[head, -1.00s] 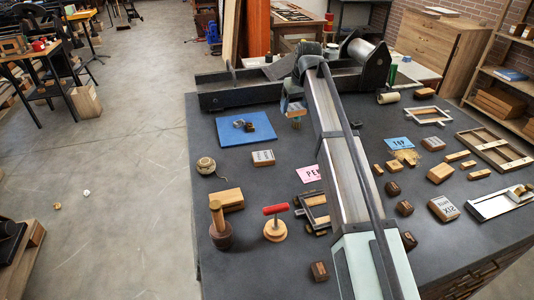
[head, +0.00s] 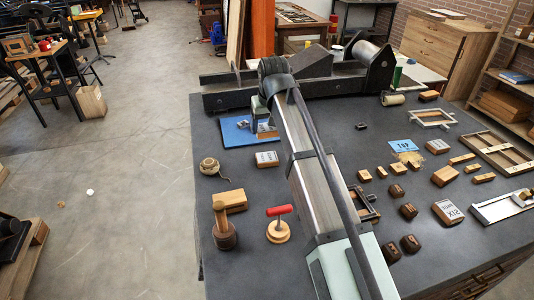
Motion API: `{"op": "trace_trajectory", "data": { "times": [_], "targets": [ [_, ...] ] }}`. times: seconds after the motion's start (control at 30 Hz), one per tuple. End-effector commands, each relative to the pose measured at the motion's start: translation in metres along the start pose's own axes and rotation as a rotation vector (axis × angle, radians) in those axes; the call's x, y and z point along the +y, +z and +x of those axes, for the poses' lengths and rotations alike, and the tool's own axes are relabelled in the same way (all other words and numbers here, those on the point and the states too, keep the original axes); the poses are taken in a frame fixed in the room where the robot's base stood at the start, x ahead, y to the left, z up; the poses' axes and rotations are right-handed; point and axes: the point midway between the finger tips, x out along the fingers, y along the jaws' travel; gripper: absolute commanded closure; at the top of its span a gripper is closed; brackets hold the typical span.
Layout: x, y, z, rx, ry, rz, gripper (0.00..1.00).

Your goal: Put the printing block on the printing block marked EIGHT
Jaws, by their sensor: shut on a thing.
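My gripper (head: 264,122) is over the right part of the blue mat (head: 231,134), its fingers pointing down. It is shut on a small wooden printing block (head: 268,134), mostly hidden by the gripper; I cannot tell whether it touches the mat. A block with a pale lettered top (head: 266,158) lies just in front of the mat; its word is too small to read. Another lettered block (head: 447,211) at the right reads SIX in mirrored letters. I cannot make out which block is marked EIGHT.
Dark small things (head: 243,124) lie on the mat. The black press (head: 220,94) bounds the back. My arm hides the table's middle.

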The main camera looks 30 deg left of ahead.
Motion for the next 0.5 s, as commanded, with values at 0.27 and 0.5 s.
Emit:
{"op": "trace_trajectory", "data": {
  "times": [0.27, 0.5],
  "targets": [
    [0.000, 0.014, 0.040, -0.002, 0.000, 0.001, 0.59],
    [0.000, 0.018, 0.058, 0.000, 0.000, 0.000, 0.59]
  ]
}}
